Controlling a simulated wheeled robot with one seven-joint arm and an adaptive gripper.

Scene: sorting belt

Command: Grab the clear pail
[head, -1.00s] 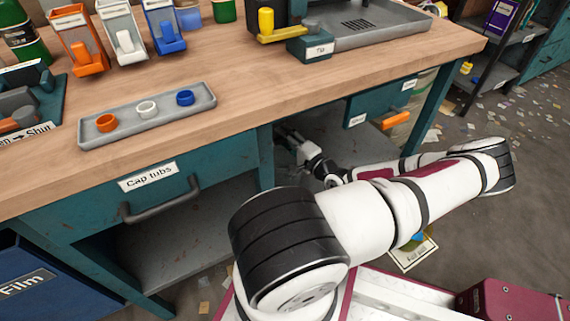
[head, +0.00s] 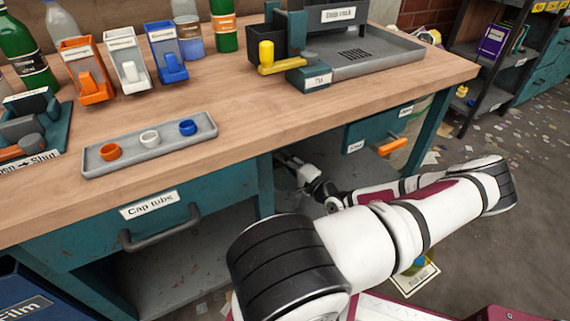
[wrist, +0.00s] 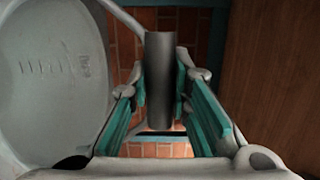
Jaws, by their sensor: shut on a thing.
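A pale grey pail (wrist: 55,75) with embossed marks fills the left of the wrist view. A thin curved bail runs from it to a dark grey cylindrical grip (wrist: 159,85). My gripper (wrist: 168,88) has its teal-padded fingers on either side of this grip and is shut on it. In the head view my gripper (head: 288,162) is low under the workbench, partly in shadow. The pail cannot be made out there; the bench hides that space.
The wooden workbench (head: 250,105) overhangs my gripper. A teal drawer (head: 356,145) and bench leg stand right of the opening; the cap tubs drawer (head: 90,225) is to the left. A wood-brown surface (wrist: 275,80) lies close on the right in the wrist view.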

